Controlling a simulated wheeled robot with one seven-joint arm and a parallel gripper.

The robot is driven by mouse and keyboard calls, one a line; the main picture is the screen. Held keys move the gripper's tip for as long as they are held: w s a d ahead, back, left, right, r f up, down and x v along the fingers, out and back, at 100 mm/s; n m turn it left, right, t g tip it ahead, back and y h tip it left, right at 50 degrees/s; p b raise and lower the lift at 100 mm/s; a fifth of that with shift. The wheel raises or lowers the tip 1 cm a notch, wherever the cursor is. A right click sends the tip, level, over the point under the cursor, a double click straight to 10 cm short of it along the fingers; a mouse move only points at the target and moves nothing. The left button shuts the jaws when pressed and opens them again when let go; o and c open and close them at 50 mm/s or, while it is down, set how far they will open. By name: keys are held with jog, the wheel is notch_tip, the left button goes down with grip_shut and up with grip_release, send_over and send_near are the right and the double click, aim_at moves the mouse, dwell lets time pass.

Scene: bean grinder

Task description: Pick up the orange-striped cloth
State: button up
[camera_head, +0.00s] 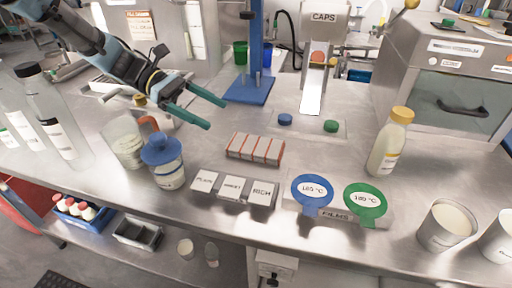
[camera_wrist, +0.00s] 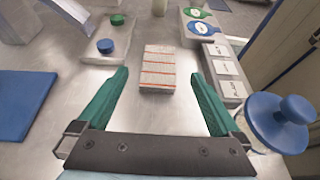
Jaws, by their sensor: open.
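The orange-striped cloth (camera_head: 255,149) lies folded as a flat block on the steel counter, behind the white label blocks. In the wrist view the cloth (camera_wrist: 158,68) is pale with orange stripes and lies beyond the fingertips, roughly midway between them. My gripper (camera_head: 217,113) has green fingers and is above the counter, to the left of the cloth and farther back in the head view. The gripper (camera_wrist: 164,76) is open and empty, with its fingers wide apart. No finger visibly touches the cloth.
A blue-lidded jar (camera_head: 164,163) stands left of the cloth; in the wrist view its lid (camera_wrist: 279,120) is close to the right finger. Label blocks (camera_head: 233,188) lie in front. A blue-based stand (camera_head: 250,90) is behind. A yellow-capped bottle (camera_head: 390,143) stands at right.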

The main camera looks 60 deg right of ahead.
aim_at(239, 141)
jog(key=f, duration=0.1)
jog(key=s+f, duration=0.1)
jog(key=f, duration=0.3)
jog(key=shift+s+d+p, duration=0.25)
jog(key=shift+p, duration=0.15)
jog(key=shift+p+x, duration=0.55)
jog(key=shift+x, duration=2.4)
jog(key=shift+f, duration=0.1)
jog(key=c, duration=1.1)
